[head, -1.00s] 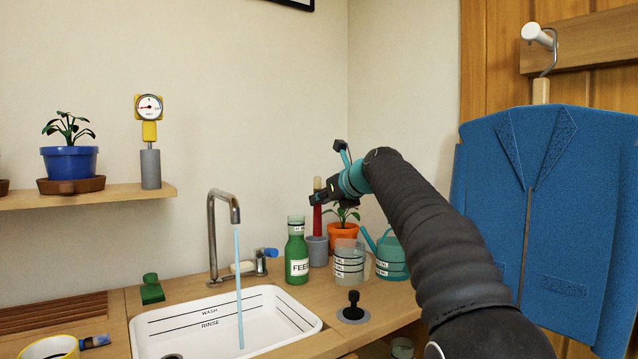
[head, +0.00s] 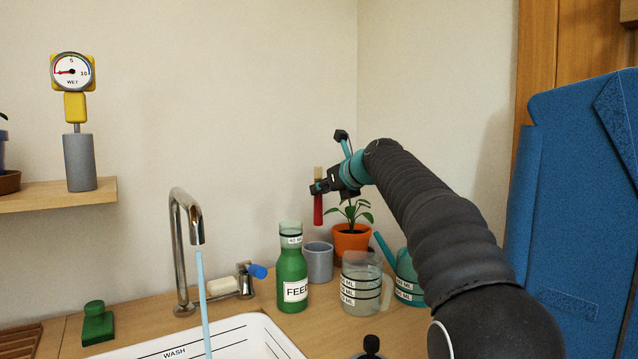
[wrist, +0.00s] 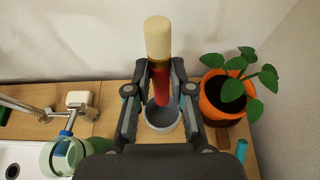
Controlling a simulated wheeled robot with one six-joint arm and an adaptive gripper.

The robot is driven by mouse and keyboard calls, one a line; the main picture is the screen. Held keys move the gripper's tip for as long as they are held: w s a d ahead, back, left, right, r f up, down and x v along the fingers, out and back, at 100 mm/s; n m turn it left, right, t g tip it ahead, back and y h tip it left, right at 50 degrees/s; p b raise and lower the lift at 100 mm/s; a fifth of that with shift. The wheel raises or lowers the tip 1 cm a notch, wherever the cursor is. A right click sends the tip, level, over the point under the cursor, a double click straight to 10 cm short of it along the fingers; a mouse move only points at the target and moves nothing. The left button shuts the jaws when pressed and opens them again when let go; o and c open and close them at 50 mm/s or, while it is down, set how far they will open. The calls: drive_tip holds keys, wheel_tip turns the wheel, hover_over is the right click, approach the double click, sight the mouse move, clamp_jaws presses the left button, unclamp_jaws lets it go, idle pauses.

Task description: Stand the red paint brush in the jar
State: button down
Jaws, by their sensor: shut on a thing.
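The red paint brush (head: 318,210) is upright with its pale bristle end on top, held in my gripper (head: 318,187). The gripper is shut on it, and the red handle hangs below the fingers. The grey jar (head: 317,265) stands on the counter below the brush, with a visible gap between handle end and rim in the head view. In the wrist view the brush (wrist: 161,88) is between the fingers, and its lower end overlaps the opening of the jar (wrist: 163,124).
A green feed bottle (head: 291,270) stands left of the jar; a clear measuring jug (head: 361,290) stands in front to the right. A potted plant (head: 351,240) and teal watering can (head: 405,272) are close by on the right. The tap (head: 180,250) runs into the sink at left.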

drive_tip(key=shift+f, duration=1.2)
wheel_tip(320, 180, down, 2)
drive_tip(key=b, duration=0.2)
drive_tip(key=shift+f+b, duration=0.15)
drive_tip(key=shift+b, duration=0.15)
wheel_tip(320, 180, down, 6)
drive_tip(key=b, duration=0.3)
drive_tip(key=shift+f, duration=0.1)
drive_tip(key=c, duration=0.9)
unclamp_jaws()
drive_tip(key=shift+c, duration=0.2)
drive_tip(key=shift+s, duration=0.1)
approach(320, 207)
drive_tip(key=f, duration=0.1)
drive_tip(key=s+d+f, duration=0.1)
drive_tip(key=f, duration=0.1)
drive_tip(key=s+f, duration=0.1)
drive_tip(key=f, duration=0.1)
drive_tip(key=shift+s+d+f, duration=0.1)
drive_tip(key=shift+s+d, duration=0.15)
drive_tip(key=shift+d, duration=0.05)
